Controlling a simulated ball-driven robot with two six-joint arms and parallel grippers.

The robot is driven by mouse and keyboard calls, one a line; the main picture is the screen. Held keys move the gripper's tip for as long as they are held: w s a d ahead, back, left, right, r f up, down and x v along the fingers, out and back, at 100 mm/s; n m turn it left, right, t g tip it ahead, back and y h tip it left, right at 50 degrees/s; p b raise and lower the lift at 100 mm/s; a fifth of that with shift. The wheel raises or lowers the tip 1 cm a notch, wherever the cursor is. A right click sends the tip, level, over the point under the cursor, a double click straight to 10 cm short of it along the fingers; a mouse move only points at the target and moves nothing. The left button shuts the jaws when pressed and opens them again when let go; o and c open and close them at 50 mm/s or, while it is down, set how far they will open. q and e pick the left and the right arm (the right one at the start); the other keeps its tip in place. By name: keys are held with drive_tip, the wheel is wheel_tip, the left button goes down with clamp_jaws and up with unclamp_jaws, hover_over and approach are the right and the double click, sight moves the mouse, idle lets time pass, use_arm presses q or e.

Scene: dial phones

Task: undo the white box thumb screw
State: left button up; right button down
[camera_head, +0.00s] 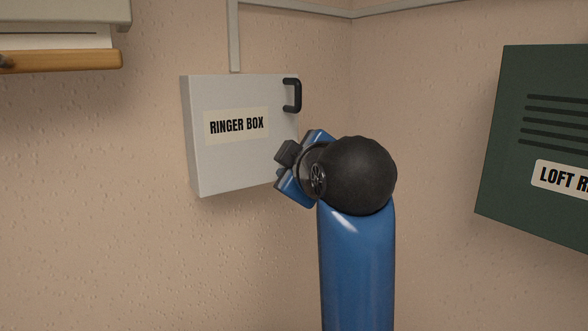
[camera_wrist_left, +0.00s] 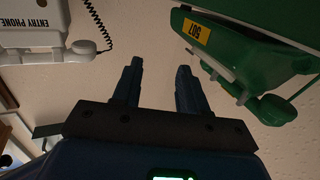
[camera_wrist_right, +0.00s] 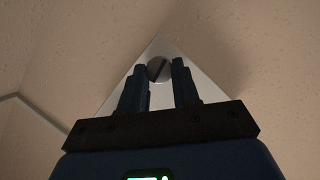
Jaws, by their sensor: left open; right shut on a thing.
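The white box (camera_head: 230,165) hangs on the wall in the head view, with a "RINGER BOX" label (camera_head: 238,125) and a black handle (camera_head: 293,95) at its upper right. My right gripper (camera_head: 285,168) is at the box's lower right side; its wrist hides the thumb screw there. In the right wrist view, the round, slotted thumb screw (camera_wrist_right: 158,69) sits between the fingertips of my right gripper (camera_wrist_right: 159,66), which is shut on it. The box (camera_wrist_right: 205,87) shows as a pale corner behind. My left gripper (camera_wrist_left: 160,68) is open and empty in the left wrist view.
A dark green box (camera_head: 545,165) hangs on the right wall. A conduit (camera_head: 234,38) runs above the white box. The left wrist view shows a white entry phone (camera_wrist_left: 45,30) with a coiled cord and a green phone (camera_wrist_left: 232,55) marked 507.

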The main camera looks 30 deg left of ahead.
drive_tip(key=shift+f, duration=0.15)
idle(0.4)
drive_tip(key=c, duration=0.8)
unclamp_jaws()
drive_tip(key=b+v, duration=0.4)
drive_tip(key=v, duration=0.6)
drive_tip(key=shift+s+d, duration=0.25)
drive_tip(key=shift+d, duration=0.05)
